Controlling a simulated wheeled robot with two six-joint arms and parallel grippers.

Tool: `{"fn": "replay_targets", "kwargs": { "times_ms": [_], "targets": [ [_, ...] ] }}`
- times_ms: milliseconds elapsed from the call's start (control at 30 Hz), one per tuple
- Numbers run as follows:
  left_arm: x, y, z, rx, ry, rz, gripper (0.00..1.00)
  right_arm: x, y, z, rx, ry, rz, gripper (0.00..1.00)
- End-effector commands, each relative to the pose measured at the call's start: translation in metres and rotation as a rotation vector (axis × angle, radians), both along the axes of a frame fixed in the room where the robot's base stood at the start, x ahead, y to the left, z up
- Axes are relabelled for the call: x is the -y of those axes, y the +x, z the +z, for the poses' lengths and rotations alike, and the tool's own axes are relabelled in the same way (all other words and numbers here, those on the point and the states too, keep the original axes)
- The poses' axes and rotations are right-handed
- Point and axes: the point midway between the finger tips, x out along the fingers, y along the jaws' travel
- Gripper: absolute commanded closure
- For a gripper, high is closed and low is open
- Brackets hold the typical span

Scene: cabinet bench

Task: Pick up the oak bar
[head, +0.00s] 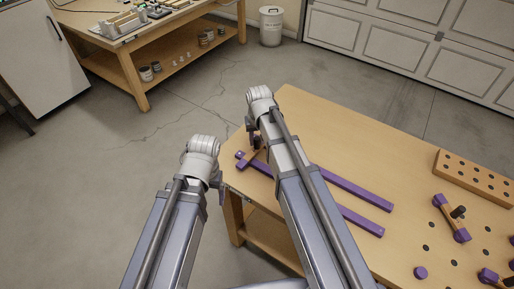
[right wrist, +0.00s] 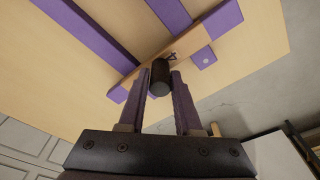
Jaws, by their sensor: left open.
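The oak bar (right wrist: 185,50) is a light wooden strip with a black knob (right wrist: 160,78) standing up from it. In the right wrist view the bar lies slantwise across purple strips on the bench. In the head view my right gripper (head: 257,142) is at the bench's left edge, and my own arm hides much of the bar. My left gripper (head: 219,187) is open, empty and beyond the bench's left edge.
Two long purple strips (head: 352,190) lie on the bench (head: 330,130). At right are a drilled wooden block (head: 475,178), a wood-and-purple piece with a black knob (head: 452,218) and a small purple block (head: 420,272). The bench's far part is clear.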

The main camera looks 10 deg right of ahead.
Motion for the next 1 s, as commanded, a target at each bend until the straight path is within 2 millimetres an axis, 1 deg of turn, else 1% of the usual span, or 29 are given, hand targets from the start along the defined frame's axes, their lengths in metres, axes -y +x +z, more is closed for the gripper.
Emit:
{"fn": "replay_targets", "kwargs": {
  "times_ms": [33,267,767,867,1000],
  "targets": [
    [0.0,0.0,0.0,0.0,0.0,0.0,0.12,0.0,0.0,0.0,0.0,0.0,0.0,0.74],
    [0.0,0.0,0.0,0.0,0.0,0.0,0.12,0.0,0.0,0.0,0.0,0.0,0.0,1.0],
    [0.0,0.0,0.001,0.0,0.0,0.0,0.12,0.0,0.0,0.001,0.0,0.0,0.0,1.0],
    [0.0,0.0,0.004,0.0,0.0,0.0,0.12,0.0,0.0,0.004,0.0,0.0,0.0,1.0],
    [0.0,0.0,0.013,0.0,0.0,0.0,0.12,0.0,0.0,0.013,0.0,0.0,0.0,1.0]
  ]
}}
